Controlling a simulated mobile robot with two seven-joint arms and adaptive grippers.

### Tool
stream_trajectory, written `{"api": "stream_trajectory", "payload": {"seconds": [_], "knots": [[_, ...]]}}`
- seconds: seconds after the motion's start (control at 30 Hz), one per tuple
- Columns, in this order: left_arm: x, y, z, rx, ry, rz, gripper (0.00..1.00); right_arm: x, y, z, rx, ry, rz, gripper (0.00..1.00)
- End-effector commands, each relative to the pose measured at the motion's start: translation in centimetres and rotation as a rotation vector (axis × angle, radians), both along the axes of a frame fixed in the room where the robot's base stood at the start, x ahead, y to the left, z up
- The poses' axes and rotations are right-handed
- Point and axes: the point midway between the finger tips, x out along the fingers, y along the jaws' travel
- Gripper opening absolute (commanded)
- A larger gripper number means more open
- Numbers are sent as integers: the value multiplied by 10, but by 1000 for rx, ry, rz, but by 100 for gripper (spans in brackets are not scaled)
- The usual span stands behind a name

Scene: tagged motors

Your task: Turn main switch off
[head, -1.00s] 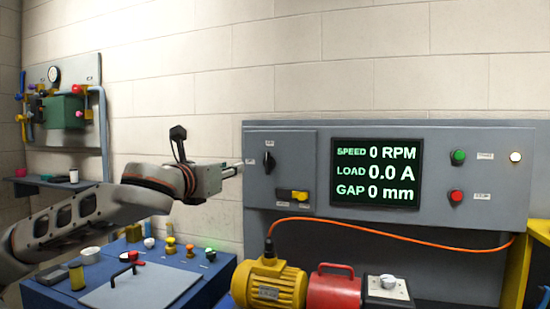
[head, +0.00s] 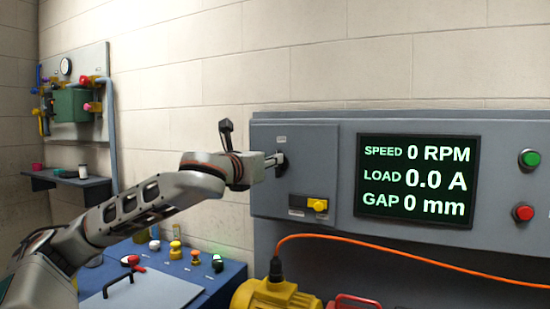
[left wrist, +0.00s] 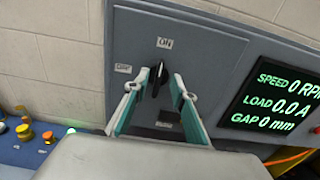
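The main switch (left wrist: 157,79) is a black handle on the grey cabinet panel. In the left wrist view it stands nearly upright, toward the ON label (left wrist: 164,43), with the OFF label (left wrist: 123,69) to its left. My left gripper (left wrist: 158,82) is open, with one finger on each side of the handle. I cannot tell whether either finger touches it. In the head view my left gripper (head: 275,161) is at the switch and hides much of it. My right gripper is not in view.
A display (head: 416,181) reads 0 RPM, 0.0 A and 0 mm. A yellow part (head: 317,204) sits below the switch. A green button (head: 530,158) and red button (head: 523,212) are at right. An orange cable (head: 400,254) runs to a yellow motor (head: 275,299).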

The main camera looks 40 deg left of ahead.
Motion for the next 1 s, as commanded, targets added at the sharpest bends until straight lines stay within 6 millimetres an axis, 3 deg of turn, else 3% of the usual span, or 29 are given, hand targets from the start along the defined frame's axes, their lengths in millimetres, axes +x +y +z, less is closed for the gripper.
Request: {"api": "stream_trajectory", "payload": {"seconds": [0.23,0.6,0.7,1.0], "knots": [[30,9,0,0,0,1,25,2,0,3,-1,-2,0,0],[36,11,0,1,0,0,25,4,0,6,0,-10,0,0],[36,11,0,1,0,0,2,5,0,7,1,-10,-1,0],[36,11,0,-4,0,0,0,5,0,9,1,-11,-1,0]]}}
